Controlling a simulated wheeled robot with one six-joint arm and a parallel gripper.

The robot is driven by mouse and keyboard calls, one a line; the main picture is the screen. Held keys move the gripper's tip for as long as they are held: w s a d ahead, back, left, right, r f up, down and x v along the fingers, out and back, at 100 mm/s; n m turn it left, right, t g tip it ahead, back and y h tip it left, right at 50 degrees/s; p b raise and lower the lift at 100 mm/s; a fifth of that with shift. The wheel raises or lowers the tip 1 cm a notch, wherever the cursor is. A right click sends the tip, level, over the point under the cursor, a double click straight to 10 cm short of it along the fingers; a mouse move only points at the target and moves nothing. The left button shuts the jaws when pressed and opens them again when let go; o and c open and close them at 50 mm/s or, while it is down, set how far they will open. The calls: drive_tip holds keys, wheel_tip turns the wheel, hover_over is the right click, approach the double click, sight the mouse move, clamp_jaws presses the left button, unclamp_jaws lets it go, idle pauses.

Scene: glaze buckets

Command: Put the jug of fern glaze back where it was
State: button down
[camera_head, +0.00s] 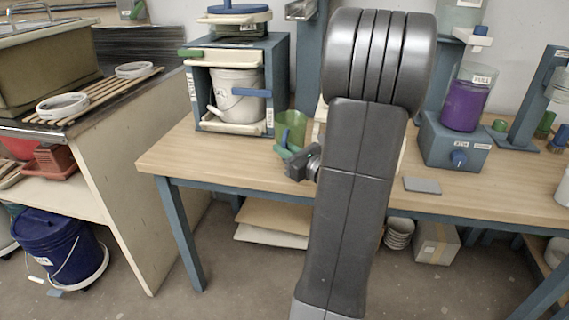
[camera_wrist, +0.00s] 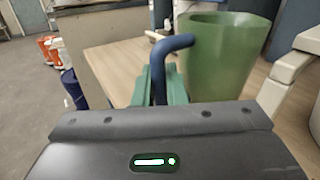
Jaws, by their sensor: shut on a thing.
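The jug (camera_head: 291,128) is translucent green and stands upright above the left part of the wooden workbench. It looms large in the wrist view (camera_wrist: 225,60), with a dark blue handle (camera_wrist: 172,45). My gripper (camera_head: 289,151) is shut on the handle, and its green fingers (camera_wrist: 158,88) lie on both sides of it in the wrist view. I cannot tell whether the jug's base touches the bench. My arm hides part of the bench to the right of the jug. No label shows on the jug.
A blue stand (camera_head: 281,70) holding a white bucket (camera_head: 238,100) is just left of the jug. A purple container (camera_head: 465,105) sits on a blue box (camera_head: 452,145) at right. A grey plate (camera_head: 422,185) lies near the front edge. The bench top (camera_head: 245,160) is bare at front left.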

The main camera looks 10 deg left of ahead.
drive_tip(key=shift+f+b, duration=0.45)
drive_tip(key=shift+f, duration=1.3)
drive_tip(key=shift+f, duration=0.15)
drive_tip(key=c, duration=1.5)
unclamp_jaws()
drive_tip(key=shift+s+d+r, duration=0.1)
drive_tip(key=shift+d+r, duration=0.05)
drive_tip(key=shift+r, duration=0.05)
drive_tip(key=p+v, duration=0.1)
drive_tip(key=v, duration=1)
drive_tip(key=shift+s+d+f, duration=0.1)
drive_tip(key=shift+s+d, duration=0.15)
